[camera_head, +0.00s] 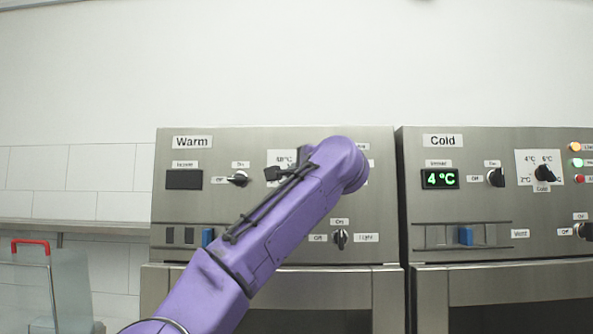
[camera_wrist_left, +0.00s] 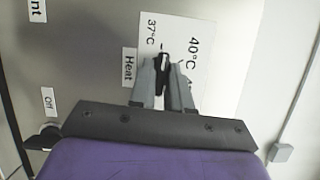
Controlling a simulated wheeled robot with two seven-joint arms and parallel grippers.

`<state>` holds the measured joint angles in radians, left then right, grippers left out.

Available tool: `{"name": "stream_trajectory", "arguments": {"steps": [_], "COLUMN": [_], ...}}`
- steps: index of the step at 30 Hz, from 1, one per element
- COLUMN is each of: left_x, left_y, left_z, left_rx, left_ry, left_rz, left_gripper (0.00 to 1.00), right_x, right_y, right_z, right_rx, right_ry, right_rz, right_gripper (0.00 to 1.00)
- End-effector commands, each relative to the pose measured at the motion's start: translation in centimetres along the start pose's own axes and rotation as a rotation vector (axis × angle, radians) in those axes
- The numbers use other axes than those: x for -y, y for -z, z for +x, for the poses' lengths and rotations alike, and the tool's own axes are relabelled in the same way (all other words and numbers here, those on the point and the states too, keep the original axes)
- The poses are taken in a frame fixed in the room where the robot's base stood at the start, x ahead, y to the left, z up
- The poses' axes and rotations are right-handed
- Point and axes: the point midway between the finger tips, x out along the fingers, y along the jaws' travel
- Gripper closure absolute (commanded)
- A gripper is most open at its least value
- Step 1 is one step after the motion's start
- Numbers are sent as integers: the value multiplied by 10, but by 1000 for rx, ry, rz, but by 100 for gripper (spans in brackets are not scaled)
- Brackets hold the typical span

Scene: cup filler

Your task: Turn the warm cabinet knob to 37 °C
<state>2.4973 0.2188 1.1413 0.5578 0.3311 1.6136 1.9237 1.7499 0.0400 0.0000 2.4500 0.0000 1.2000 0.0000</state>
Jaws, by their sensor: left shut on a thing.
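The warm cabinet (camera_head: 380,190) stands in the middle of the head view, its display (camera_head: 184,179) dark. My purple left arm covers much of its temperature dial plate (camera_head: 280,157). In the left wrist view the black heat knob (camera_wrist_left: 161,64) sits on the white dial plate (camera_wrist_left: 208,35), with 37 °C and 40 °C marks beside it. My left gripper (camera_wrist_left: 164,75) is shut on the knob, one grey finger on each side. I cannot tell exactly which mark the knob points to. My right gripper is not in view.
The cold cabinet (camera_head: 420,220) stands close on the right, its display (camera_head: 439,179) reading 4 °C. The warm cabinet's on/off knob (camera_head: 238,179) and light knob (camera_head: 341,238) are near my arm. A glass-sided cart with a red handle (camera_head: 30,243) stands at left.

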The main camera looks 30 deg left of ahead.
Motion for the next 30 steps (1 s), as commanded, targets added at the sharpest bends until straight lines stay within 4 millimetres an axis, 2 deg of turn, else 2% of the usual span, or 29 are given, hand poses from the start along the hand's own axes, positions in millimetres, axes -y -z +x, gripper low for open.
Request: {"name": "stream_trajectory", "arguments": {"steps": [9,22,23,24,30], "left_x": [3,2,2,2,2], "left_y": [-1,-1,-1,-1,-1], "left_z": [0,0,0,0,0], "left_rx": [1,1,1,1,1], "left_ry": [-26,-28,-28,-29,-30], "left_rz": [-72,-79,-79,-79,-79], "left_gripper": [100,100,76,63,62], "right_x": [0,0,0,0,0], "right_y": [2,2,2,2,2], "right_z": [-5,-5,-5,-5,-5], "right_rx": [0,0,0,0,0], "right_ry": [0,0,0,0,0], "right_rz": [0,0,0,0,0], "right_gripper": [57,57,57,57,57]}}
